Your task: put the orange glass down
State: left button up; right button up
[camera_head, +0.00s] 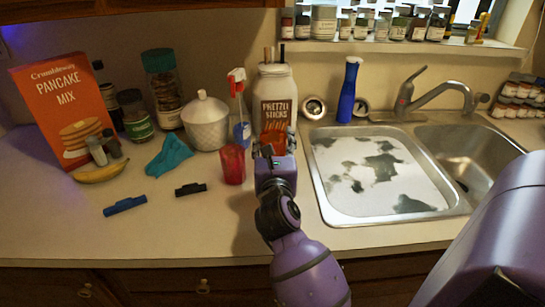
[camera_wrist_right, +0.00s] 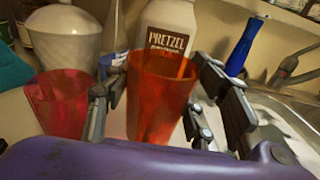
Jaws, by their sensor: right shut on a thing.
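The orange glass (camera_head: 274,138) is a see-through tumbler, upright in front of the pretzel sticks jar (camera_head: 276,92). In the right wrist view, the orange glass (camera_wrist_right: 158,95) stands between the two dark fingers. My right gripper (camera_head: 272,148) is shut on it, near the counter between the red glass and the sink. The glass's base is hidden by my gripper, so I cannot tell whether it touches the counter. A red glass (camera_head: 233,164) stands on the counter just left of my gripper; it also shows in the wrist view (camera_wrist_right: 60,103). My left gripper is not in view.
The sink (camera_head: 322,190) lies to the right, its left basin showing a white and grey patchy surface. A spray bottle (camera_head: 239,110) and white lidded pot (camera_head: 206,122) stand behind the red glass. Two clips (camera_head: 125,206) lie left. The front left counter (camera_head: 150,240) is clear.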

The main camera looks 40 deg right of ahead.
jog(key=shift+w+d+f, duration=0.25)
jog(key=shift+w+f, duration=0.15)
jog(key=shift+f, duration=0.1)
jog(key=f, duration=0.3)
jog(key=shift+w+d+f+b, duration=0.2)
jog(key=shift+w+f+b, duration=0.05)
jog(key=shift+b, duration=0.15)
jog(key=shift+f, duration=0.2)
jog(key=o, duration=1.4)
jog(key=shift+c, duration=0.2)
jog(key=shift+o, duration=0.4)
